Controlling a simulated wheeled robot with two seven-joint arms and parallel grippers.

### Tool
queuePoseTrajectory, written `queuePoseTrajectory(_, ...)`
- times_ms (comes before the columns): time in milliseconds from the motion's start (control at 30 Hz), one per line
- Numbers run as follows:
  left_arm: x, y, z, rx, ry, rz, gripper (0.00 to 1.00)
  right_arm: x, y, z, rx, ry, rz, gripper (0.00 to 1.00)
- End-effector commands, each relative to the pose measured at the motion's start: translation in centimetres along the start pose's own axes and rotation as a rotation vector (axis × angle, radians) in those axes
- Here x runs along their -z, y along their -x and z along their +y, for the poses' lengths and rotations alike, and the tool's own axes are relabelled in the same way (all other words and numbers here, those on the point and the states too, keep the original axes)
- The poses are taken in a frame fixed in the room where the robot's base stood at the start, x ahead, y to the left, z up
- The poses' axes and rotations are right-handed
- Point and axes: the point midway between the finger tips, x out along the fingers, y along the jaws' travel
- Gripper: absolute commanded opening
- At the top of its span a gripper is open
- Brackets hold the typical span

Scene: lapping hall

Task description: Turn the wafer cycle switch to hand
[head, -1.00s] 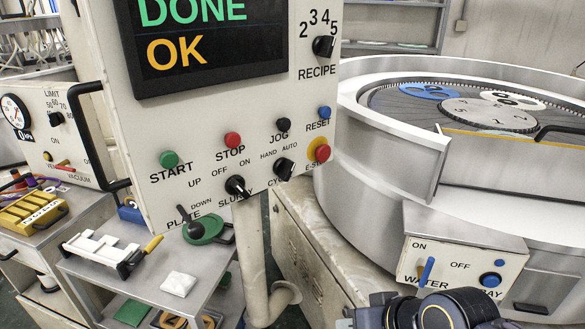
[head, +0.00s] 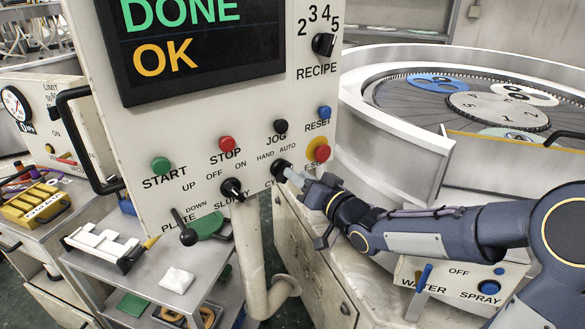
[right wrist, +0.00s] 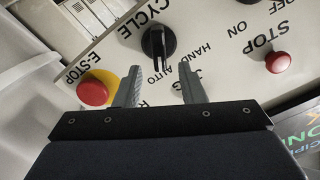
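The wafer cycle switch is a black knob (right wrist: 157,43) on the cream panel, marked CYCLE, HAND and AUTO; it also shows in the head view (head: 281,169), partly behind my gripper. In the right wrist view its pointer line is towards the AUTO mark. My right gripper (right wrist: 160,83) is open, its two fingers apart with nothing between them. Its fingertips are just short of the knob, roughly in line with it; I cannot see contact. In the head view my right gripper (head: 292,176) reaches the panel from the right. My left gripper is not in view.
The red E-STOP button (right wrist: 93,92) on its yellow base is close beside my right fingers. The JOG button (head: 280,126), RESET button (head: 324,112) and SLURRY switch (head: 233,190) are near. The round lapping machine (head: 400,135) stands to the right, above the water spray box (head: 436,280).

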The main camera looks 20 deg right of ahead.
Motion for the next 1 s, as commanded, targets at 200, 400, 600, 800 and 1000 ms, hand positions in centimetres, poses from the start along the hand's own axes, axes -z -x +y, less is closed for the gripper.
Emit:
queuePoseTrajectory(200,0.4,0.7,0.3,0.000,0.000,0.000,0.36,0.1,-3.0,-0.1,0.000,0.000,-0.002,0.36)
queuePoseTrajectory(400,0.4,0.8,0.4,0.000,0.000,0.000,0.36,0.0,-3.7,0.0,-0.002,0.002,-0.002,0.36)
queuePoseTrajectory(600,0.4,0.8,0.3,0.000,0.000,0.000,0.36,0.0,-3.7,0.0,-0.002,0.002,-0.001,0.34)
queuePoseTrajectory(800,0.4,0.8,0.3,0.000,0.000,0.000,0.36,0.0,-3.6,0.0,-0.002,0.002,-0.001,0.08)
queuePoseTrajectory(1000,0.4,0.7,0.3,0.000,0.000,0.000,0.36,-0.1,-3.6,0.0,-0.002,0.003,-0.001,0.00)
